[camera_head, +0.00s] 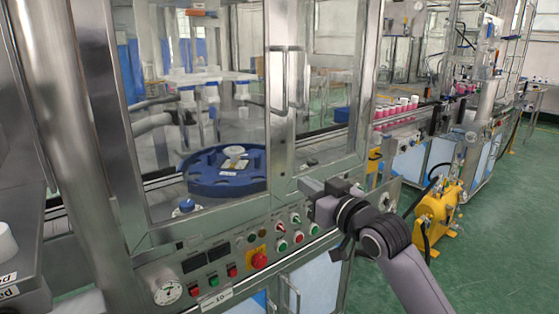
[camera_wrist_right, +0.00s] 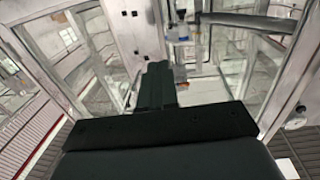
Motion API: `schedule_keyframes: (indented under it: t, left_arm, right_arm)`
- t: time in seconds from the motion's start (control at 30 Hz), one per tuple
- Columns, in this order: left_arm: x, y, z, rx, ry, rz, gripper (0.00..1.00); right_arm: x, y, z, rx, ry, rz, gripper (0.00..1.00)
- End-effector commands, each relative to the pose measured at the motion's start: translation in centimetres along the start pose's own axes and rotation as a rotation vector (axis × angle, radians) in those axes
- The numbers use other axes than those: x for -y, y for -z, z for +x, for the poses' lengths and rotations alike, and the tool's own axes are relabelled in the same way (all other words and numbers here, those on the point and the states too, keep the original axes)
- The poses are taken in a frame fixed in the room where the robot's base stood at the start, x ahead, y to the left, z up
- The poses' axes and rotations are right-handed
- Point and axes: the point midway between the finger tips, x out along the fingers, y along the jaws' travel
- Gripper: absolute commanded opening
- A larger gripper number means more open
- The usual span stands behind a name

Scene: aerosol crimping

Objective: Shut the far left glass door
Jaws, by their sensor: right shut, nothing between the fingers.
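A glass door (camera_head: 200,60) in a steel frame is on the left of the machine's front, with a vertical bar handle (camera_head: 283,80) on its right edge. It looks about flush with the front, but I cannot tell whether it is fully shut. A second glass door (camera_head: 335,85) stands to its right. The far side of the machine shows only through glass, so the state of any door there is unclear. My right gripper (camera_head: 308,187) is shut and empty, low in front of the right door, above the control panel. Its dark fingers also show in the right wrist view (camera_wrist_right: 158,75). My left gripper is out of view.
A blue round turntable (camera_head: 225,185) sits behind the glass. The control panel (camera_head: 250,245) with buttons and a gauge runs along the front. A thick steel column (camera_head: 65,110) stands at the left. A yellow pump (camera_head: 437,212) is at the right; green floor (camera_head: 500,240) beyond is open.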

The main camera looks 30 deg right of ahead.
Motion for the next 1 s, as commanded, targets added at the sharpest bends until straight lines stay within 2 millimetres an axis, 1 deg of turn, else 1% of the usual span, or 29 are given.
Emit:
schedule_keyframes:
  t: [0.2,0.6,0.8,1.0]
  left_arm:
    - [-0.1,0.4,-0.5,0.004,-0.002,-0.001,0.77]
    - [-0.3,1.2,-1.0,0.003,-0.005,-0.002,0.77]
    - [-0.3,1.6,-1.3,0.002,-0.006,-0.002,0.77]
    - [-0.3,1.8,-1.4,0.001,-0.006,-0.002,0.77]
  right_arm:
    - [0.0,0.2,3.3,-0.002,0.0,0.004,0.0]
    - [0.1,0.2,9.2,-0.001,0.001,0.003,0.0]
    - [0.1,0.2,11.4,-0.002,0.001,0.002,0.0]
    - [0.1,0.1,12.5,-0.001,0.001,0.001,0.0]
